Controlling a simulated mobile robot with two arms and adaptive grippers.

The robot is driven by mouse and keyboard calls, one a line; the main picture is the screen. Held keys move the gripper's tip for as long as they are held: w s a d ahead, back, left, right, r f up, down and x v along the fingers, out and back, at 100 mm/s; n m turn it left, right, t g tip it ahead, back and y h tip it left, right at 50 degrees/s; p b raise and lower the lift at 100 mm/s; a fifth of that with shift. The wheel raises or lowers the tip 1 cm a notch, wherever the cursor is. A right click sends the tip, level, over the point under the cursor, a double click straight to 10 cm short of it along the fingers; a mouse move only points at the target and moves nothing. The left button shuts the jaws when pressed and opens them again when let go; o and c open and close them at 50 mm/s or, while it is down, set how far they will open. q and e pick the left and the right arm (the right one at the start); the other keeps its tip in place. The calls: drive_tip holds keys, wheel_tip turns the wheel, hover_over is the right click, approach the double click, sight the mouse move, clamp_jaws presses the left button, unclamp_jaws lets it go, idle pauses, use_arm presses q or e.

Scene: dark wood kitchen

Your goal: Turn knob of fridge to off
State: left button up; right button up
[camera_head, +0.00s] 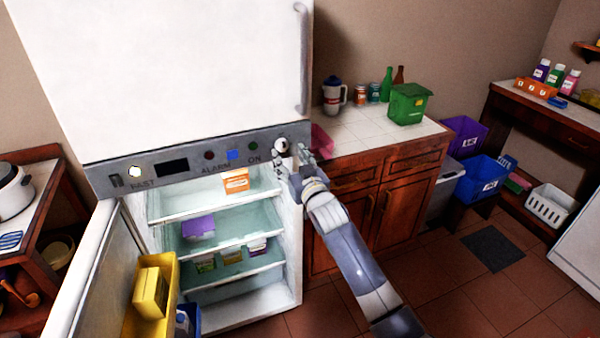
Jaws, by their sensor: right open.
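The white fridge (190,70) stands at the left of the picture, with its lower door swung open to the left. A grey control panel (190,160) runs across it, with FAST, ALARM and ON labels. The round white knob (280,145) sits at the panel's right end, beside the ON label. My right gripper (284,165) is open at the knob, just below and to its right; I cannot tell whether it touches the knob. The fingers hide part of the panel's right end. My left gripper is not in view.
The open fridge door (98,275) carries a yellow bin (135,318). Fridge shelves (215,205) hold several small boxes. A tiled counter (370,130) with a green bin (408,103) stands right of the fridge. Floor (450,295) is free at the lower right.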

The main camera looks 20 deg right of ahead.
drive_tip(key=s, duration=0.7)
drive_tip(key=shift+s+d, duration=0.15)
drive_tip(key=shift+s, duration=0.15)
